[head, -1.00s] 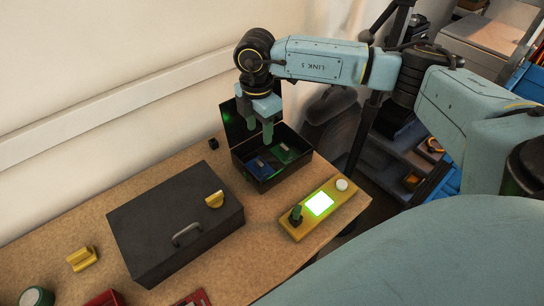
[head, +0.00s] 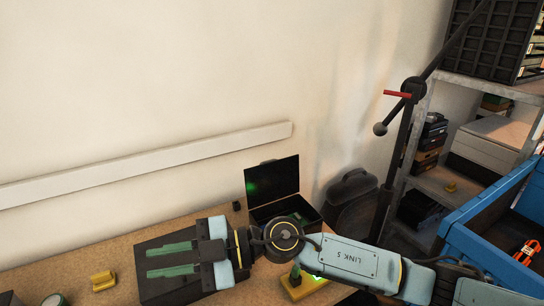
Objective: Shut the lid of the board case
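The board case (head: 258,214) is a black box at the back right of the wooden bench, against the wall. Its lid (head: 272,180) stands up, open, with a faint green glow on its inner face. A green board (head: 302,217) shows inside; the front of the case is hidden behind my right arm. My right gripper (head: 148,261) is left of the case, over a closed dark box (head: 155,291). Its two green fingers point left, parallel and apart, with nothing between them. My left gripper is not in view.
A yellow block (head: 103,281) sits on the bench at left. A yellow panel (head: 300,289) is partly hidden under my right arm. A small black block (head: 236,206) stands left of the lid. A black stand (head: 395,150), shelves and a blue bin (head: 490,220) are at right.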

